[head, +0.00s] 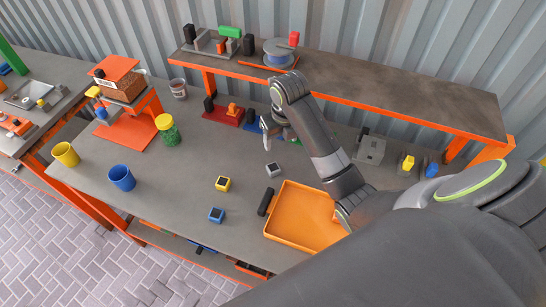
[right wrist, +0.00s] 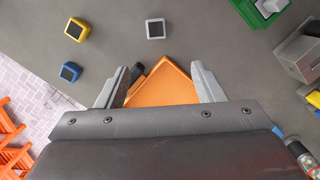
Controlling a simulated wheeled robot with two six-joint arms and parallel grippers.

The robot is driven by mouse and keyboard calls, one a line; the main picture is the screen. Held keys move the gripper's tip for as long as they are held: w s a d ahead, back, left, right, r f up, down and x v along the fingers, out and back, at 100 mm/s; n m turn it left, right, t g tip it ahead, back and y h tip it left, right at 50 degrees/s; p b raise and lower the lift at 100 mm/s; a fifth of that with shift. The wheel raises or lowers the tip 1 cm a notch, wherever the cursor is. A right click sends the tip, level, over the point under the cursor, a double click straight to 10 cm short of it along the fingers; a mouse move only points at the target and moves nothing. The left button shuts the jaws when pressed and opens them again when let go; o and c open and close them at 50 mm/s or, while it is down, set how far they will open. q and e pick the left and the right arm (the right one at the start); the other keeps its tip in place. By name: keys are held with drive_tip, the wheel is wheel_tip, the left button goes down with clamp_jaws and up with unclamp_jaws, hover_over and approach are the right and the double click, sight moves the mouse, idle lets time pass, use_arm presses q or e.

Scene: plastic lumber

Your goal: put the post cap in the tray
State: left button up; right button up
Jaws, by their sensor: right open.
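Three small square caps with dark tops lie apart on the grey bench: a grey one (head: 273,169), a yellow one (head: 222,183) and a blue one (head: 216,215). I cannot tell which is the post cap meant. The orange tray (head: 300,222) stands at the bench's front, right of the caps; the part I see looks empty. My right gripper (head: 267,129) is above the bench behind the grey cap. In the right wrist view it is open and empty (right wrist: 160,76), with the grey cap (right wrist: 155,29) ahead of its fingers. My left gripper is not in view.
A dark bar (head: 266,202) is at the tray's left edge. A blue cup (head: 122,178), a yellow cup (head: 66,154) and a green jar with yellow lid (head: 168,130) stand left. A raised shelf (head: 400,98) runs along the back. Bench around the caps is clear.

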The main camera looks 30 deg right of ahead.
wheel_tip(320, 180, down, 3)
drive_tip(key=b, duration=0.9)
approach(273, 167)
drive_tip(key=f, duration=0.1)
drive_tip(key=shift+d+f+p, duration=0.15)
drive_tip(key=shift+f+p, duration=0.1)
drive_tip(key=shift+f, duration=0.6)
drive_tip(key=shift+d+f+p, duration=0.1)
drive_tip(key=shift+f+p, duration=0.1)
drive_tip(key=shift+f, duration=0.65)
drive_tip(key=f, duration=0.2)
drive_tip(key=w+f+p, duration=0.1)
drive_tip(key=shift+a, duration=0.25)
drive_tip(key=shift+w+f, duration=0.1)
drive_tip(key=shift+f, duration=0.6)
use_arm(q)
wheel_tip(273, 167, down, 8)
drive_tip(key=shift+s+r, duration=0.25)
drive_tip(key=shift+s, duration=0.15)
use_arm(e)
drive_tip(key=c, duration=1.1)
drive_tip(key=shift+r, duration=0.1)
